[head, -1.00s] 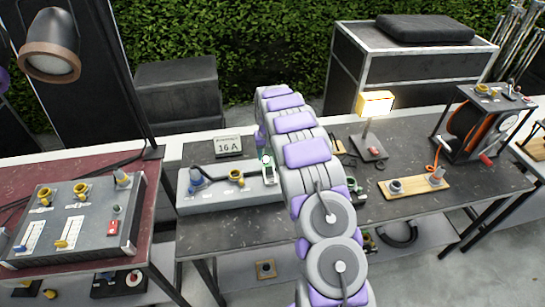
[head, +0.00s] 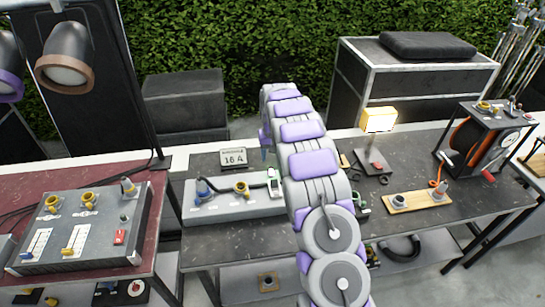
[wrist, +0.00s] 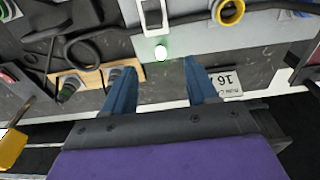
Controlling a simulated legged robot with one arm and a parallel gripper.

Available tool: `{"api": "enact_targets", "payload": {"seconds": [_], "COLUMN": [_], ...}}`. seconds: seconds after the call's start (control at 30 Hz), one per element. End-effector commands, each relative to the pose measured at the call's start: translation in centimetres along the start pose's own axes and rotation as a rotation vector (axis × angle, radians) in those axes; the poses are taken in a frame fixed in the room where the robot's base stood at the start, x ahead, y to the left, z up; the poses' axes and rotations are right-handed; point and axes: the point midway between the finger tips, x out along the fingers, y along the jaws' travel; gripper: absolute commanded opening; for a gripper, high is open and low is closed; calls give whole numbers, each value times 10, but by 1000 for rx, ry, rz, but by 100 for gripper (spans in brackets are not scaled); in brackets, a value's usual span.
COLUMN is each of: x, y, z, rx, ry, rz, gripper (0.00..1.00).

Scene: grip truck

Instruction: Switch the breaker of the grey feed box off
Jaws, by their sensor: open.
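The grey feed box (head: 225,208) lies on the middle table, with a blue connector (head: 203,188), a yellow-ringed socket (head: 241,188) and a dark cable. Its white-framed breaker (head: 275,186) is at the right end, partly beside my arm. In the wrist view the scene is upside down. There the feed box (wrist: 200,48) fills the top, with the white breaker frame (wrist: 153,17) and a lit green lamp (wrist: 160,53) below it. My gripper (wrist: 160,80) is open and empty, its blue fingers apart below the lamp. The head view mostly hides my gripper behind my arm.
A 16 A sign (head: 233,158) stands behind the box. A larger grey panel (head: 85,228) is on the left red-topped table. Right of my arm are a lit lamp (head: 380,119), a wooden socket board (head: 417,202) and a cable reel (head: 475,140).

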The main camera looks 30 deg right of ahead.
Motion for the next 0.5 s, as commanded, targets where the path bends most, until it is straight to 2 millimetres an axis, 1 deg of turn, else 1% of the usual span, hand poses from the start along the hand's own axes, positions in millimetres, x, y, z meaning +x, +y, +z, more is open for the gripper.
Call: {"api": "enact_targets", "payload": {"seconds": [0.2,0.5], "x": [-14,-34], "y": [4,-3], "z": [-4,-4], "rx": [3,0], "ry": [3,1], "rz": [-3,3], "gripper": [57,57]}}
